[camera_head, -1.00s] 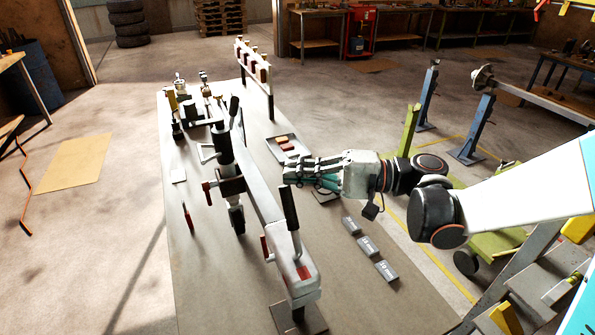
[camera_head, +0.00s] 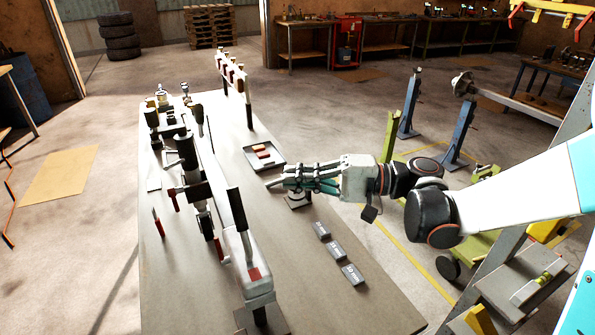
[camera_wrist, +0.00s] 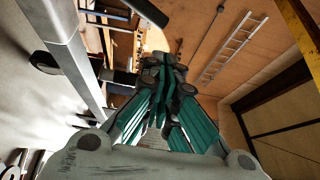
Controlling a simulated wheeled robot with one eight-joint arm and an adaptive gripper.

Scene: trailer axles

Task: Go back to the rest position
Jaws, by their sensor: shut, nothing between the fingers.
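My gripper (camera_head: 285,183) is at the right part of the workbench in the head view, held above the bench top and pointing left. Its fingers are together and hold nothing. The wrist view shows the teal-sided fingers (camera_wrist: 168,80) closed toward each other in the middle. A long grey and white beam assembly (camera_head: 232,240) with black handles stands on the bench to the left of my gripper. The fingertips look apart from it.
The workbench (camera_head: 185,290) carries a tray with red blocks (camera_head: 264,153), several grey blocks (camera_head: 336,251) and a rack (camera_head: 233,72). Blue stands (camera_head: 458,133) hold an axle at right. Open floor (camera_head: 335,105) lies behind the bench.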

